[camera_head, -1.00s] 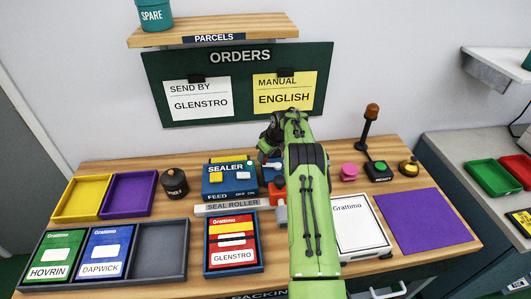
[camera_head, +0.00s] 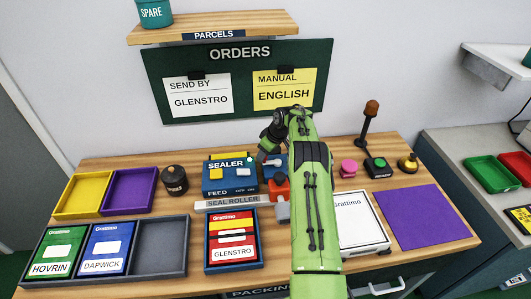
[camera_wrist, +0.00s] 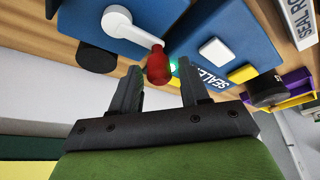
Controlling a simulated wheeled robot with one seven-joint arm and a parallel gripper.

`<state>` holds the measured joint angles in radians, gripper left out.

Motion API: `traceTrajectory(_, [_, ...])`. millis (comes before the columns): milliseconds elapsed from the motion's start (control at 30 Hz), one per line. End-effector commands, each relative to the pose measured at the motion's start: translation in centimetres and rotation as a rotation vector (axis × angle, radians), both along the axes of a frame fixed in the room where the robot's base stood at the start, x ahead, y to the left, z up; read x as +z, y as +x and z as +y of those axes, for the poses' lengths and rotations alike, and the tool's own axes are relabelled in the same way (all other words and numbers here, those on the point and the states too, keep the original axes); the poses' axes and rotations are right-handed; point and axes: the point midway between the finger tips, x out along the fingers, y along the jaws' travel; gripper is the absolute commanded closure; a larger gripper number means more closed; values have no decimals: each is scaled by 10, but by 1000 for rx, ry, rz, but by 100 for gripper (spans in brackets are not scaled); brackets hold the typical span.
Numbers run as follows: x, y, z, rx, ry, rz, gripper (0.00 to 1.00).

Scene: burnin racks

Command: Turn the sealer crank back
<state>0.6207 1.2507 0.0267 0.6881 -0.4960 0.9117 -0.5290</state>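The sealer (camera_head: 229,179) is a blue box on the wooden bench in the head view, with the seal roller (camera_head: 233,203) along its front. In the wrist view the crank is a white arm (camera_wrist: 128,27) with a red knob (camera_wrist: 158,66) at its end. My gripper (camera_wrist: 160,82) is open, with one finger on each side of the red knob and apart from it. The knob lies between or just beyond the fingertips; I cannot tell the exact depth. My arm hides the crank's right side in the head view.
A red Glenstro pack (camera_head: 233,240) lies in a tray in front of the roller. A white Grattimo box (camera_head: 360,224) stands right of my arm. A dark round pot (camera_head: 174,180) stands left of the sealer. A purple mat (camera_head: 427,218) is clear at the right.

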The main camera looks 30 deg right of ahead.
Motion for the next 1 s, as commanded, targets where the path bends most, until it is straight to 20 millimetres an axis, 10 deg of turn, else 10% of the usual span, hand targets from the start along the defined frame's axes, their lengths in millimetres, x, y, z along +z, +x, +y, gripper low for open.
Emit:
traceTrajectory(367, [5, -1, -1, -2, -1, -1, 46])
traceTrajectory(1000, [141, -54, -20, -1, 1, -1, 46])
